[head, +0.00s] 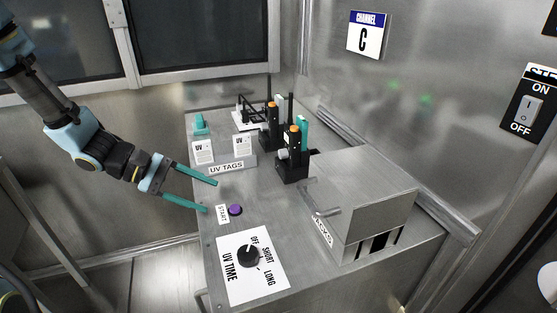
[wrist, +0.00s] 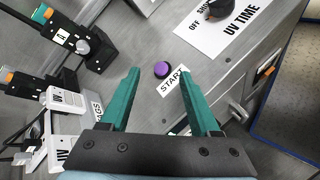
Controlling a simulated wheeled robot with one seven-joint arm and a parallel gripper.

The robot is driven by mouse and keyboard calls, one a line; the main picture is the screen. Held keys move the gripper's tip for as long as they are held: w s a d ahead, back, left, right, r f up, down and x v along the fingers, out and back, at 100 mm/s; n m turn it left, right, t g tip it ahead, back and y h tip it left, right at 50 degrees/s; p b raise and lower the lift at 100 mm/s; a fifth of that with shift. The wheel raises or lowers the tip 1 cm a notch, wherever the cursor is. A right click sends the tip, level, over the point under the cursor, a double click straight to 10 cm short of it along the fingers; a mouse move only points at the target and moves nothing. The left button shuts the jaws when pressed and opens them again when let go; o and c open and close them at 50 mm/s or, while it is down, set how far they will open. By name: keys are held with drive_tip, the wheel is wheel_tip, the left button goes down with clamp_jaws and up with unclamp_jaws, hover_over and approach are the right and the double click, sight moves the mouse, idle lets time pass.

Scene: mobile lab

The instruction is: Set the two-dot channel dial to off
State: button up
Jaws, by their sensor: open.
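I see no dial clearly marked with two dots; any dots are too small to tell. Two black radio-like units, a rear one (head: 270,132) and a front one (head: 291,160), stand on the bench with orange tops. The front one has a grey side knob (head: 283,154); its setting is unreadable. A black dial (head: 248,256) sits on a white UV TIME card with OFF, SHORT and LONG; it also shows in the wrist view (wrist: 217,10). My gripper (head: 212,197) is open and empty above the bench, left of the purple button (head: 235,210) in the head view.
A metal box (head: 365,205) stands at the bench's right. UV tag cards (head: 203,152) and a teal piece (head: 200,124) are at the back left. Bench around the purple button is clear.

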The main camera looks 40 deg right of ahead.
sight(280, 155)
drive_tip(key=w+d+n+h, duration=0.1)
drive_tip(key=d+h, duration=0.1)
drive_tip(key=d, duration=0.2)
drive_tip(key=w+d+n+h+b, duration=0.1)
drive_tip(key=d+n+h, duration=0.1)
drive_tip(key=d+h, duration=0.1)
drive_tip(key=w+d+n+h, duration=0.1)
drive_tip(key=d+h, duration=0.1)
drive_tip(key=d, duration=0.2)
drive_tip(key=shift+w+d+r, duration=0.15)
drive_tip(key=shift+w+d, duration=0.15)
drive_tip(key=shift+d, duration=0.1)
drive_tip(key=shift+d+n+t+h, duration=0.3)
drive_tip(key=shift+t, duration=0.1)
drive_tip(key=p+x, duration=0.2)
drive_tip(key=x, duration=0.8)
drive_tip(key=shift+d, duration=0.15)
drive_tip(key=shift+s, duration=0.1)
drive_tip(key=shift+c, duration=0.2)
clamp_jaws()
